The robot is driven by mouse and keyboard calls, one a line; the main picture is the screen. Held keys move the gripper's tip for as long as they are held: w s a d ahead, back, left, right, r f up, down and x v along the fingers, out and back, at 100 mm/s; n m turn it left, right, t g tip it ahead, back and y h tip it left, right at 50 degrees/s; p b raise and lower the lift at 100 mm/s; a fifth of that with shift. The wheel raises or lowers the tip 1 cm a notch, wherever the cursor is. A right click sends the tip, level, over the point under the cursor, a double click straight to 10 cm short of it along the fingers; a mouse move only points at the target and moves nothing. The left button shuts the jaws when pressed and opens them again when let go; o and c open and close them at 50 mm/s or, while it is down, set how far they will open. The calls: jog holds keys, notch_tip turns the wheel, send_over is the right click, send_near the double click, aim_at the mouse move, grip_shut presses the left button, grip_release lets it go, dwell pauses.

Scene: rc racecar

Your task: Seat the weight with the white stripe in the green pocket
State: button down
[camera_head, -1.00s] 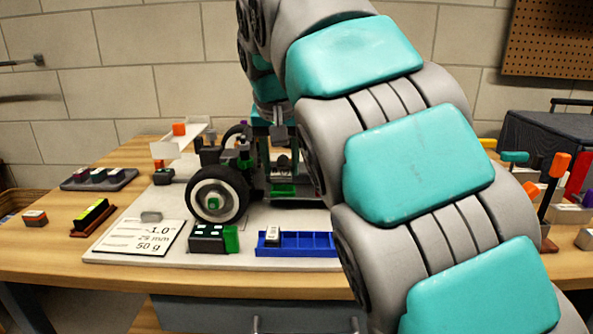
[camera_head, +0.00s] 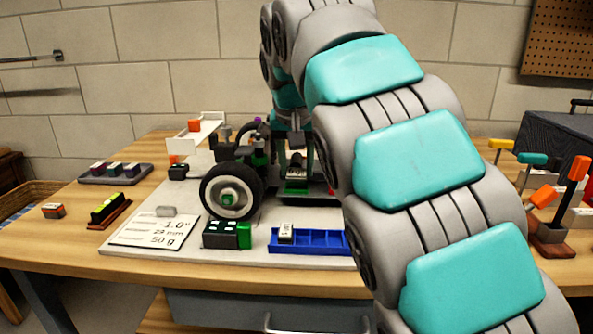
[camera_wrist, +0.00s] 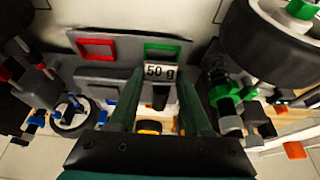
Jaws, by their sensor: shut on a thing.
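My gripper (camera_wrist: 161,84) is shut on a dark weight with a white "50 g" label (camera_wrist: 160,71), seen in the wrist view. The weight is just on the near side of the green-framed pocket (camera_wrist: 168,50) and overlaps its lower edge in that view. I cannot tell whether it touches the pocket. A red-framed pocket (camera_wrist: 97,48) lies to the left on the same grey plate. In the head view the weight is small between the car's parts, near the green pocket (camera_head: 295,187). I cannot make out a white stripe apart from the label.
The car's wheel (camera_head: 230,191) stands left of the pocket. A blue tray (camera_head: 322,240) holding a white-topped weight and a dark block with a green end (camera_head: 227,234) are in front. Upright tools stand at right.

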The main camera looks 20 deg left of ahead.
aim_at(298, 168)
jog(key=shift+f, duration=0.65)
jog(key=shift+f, duration=0.25)
jog(key=shift+c, duration=1.7)
grip_release()
jog(key=v, duration=0.6)
jog(key=shift+w+d+r, duration=0.1)
jog(key=shift+d+r, duration=0.05)
jog(key=shift+r, duration=0.05)
jog(key=shift+v, duration=0.8)
jog(key=shift+f, duration=0.1)
